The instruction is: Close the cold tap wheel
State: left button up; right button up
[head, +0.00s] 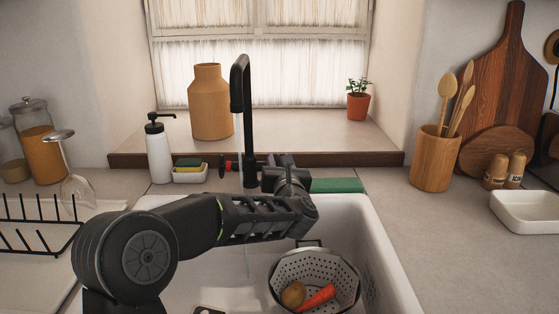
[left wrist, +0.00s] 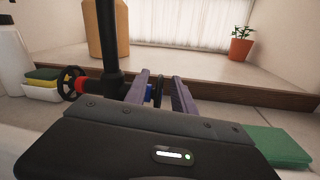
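The black tap (head: 241,85) stands at the back of the sink, with a thin pale streak of water below its spout. Its red-marked wheel (head: 225,165) is on the left side; it also shows in the left wrist view (left wrist: 72,82). The blue-marked cold wheel (left wrist: 157,94) is on the right side, seen edge-on between the fingers of my left gripper (left wrist: 162,92). The fingers are apart, with a gap visible beside the wheel; I cannot tell whether either touches it. In the head view my left gripper (head: 284,165) mostly hides this wheel. My right gripper is out of view.
A colander (head: 340,268) with a potato and carrot sits in the sink (head: 385,270). A soap bottle (head: 158,155) and sponge dish (head: 190,175) stand left of the tap. A green cloth or pad (head: 338,185) lies to its right. The sill (head: 300,130) rises behind.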

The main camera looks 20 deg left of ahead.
pick_arm(q)
jog(key=shift+c, duration=0.4)
grip_shut()
